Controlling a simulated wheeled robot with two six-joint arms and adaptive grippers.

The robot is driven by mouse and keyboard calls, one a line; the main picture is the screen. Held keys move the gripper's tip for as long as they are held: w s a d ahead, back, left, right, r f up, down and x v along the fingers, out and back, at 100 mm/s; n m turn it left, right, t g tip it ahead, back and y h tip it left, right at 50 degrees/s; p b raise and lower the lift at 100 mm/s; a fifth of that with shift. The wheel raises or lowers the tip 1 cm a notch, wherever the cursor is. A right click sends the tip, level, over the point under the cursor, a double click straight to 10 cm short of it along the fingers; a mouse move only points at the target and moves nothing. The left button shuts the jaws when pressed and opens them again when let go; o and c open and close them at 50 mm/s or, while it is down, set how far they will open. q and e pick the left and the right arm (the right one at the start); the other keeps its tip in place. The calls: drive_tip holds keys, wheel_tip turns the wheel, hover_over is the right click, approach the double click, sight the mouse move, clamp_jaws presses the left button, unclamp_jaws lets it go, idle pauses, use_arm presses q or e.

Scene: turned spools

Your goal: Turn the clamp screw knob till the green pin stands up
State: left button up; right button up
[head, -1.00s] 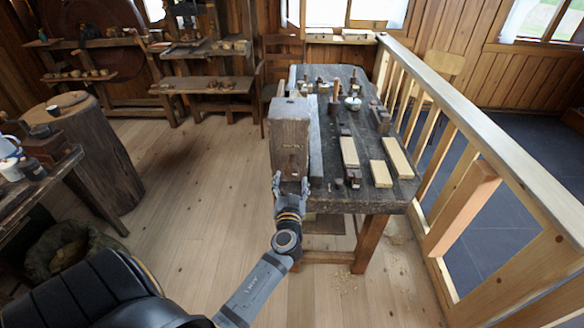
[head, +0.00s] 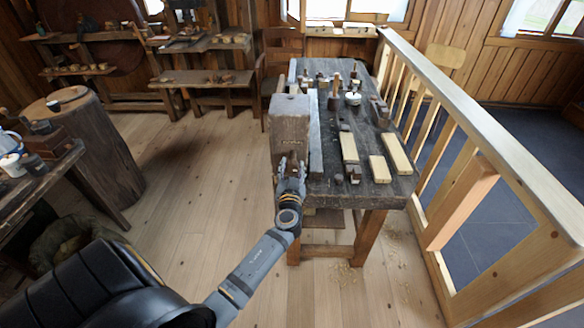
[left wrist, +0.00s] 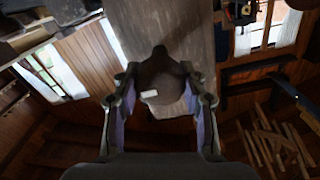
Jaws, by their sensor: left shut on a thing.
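The clamp is a thick upright wooden block (head: 290,130) at the left front corner of the workbench. It also fills the top middle of the left wrist view (left wrist: 160,30). The dark round clamp screw knob (left wrist: 168,80) projects from the block's near face, with a small white mark on its end. My left gripper (head: 291,164) is at that face, with its fingers on either side of the knob and shut on it. I cannot make out the green pin. My right gripper is not in view.
The workbench (head: 330,192) carries pale wood strips (head: 380,168), a mallet (head: 334,98) and a white pot (head: 353,98). A wooden railing (head: 480,140) runs along the right. A stump (head: 95,150) stands at left. The floor left of the bench is clear.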

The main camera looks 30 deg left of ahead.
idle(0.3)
use_arm(q)
drive_tip(key=shift+f+m+b, duration=0.1)
drive_tip(key=shift+m+b, duration=0.5)
drive_tip(key=shift+m, duration=0.6)
drive_tip(key=m, duration=0.2)
drive_tip(key=shift+m+b, duration=0.3)
drive_tip(key=shift+b, duration=0.05)
drive_tip(key=m, duration=0.2)
drive_tip(key=shift+m, duration=0.4)
drive_tip(key=m, duration=0.3)
drive_tip(key=shift+m, duration=0.3)
drive_tip(key=m, duration=0.3)
drive_tip(key=shift+f+m+p, duration=0.1)
drive_tip(key=shift+m+p, duration=0.2)
drive_tip(key=m+p, duration=0.1)
drive_tip(key=m, duration=0.2)
drive_tip(key=shift+f+m, duration=0.1)
drive_tip(key=shift+m, duration=0.2)
drive_tip(key=m+p, duration=0.1)
drive_tip(key=m, duration=0.3)
drive_tip(key=shift+f, duration=0.1)
drive_tip(key=shift+f+m+p, duration=0.1)
drive_tip(key=shift+m+p, duration=0.5)
drive_tip(key=shift+m, duration=0.8)
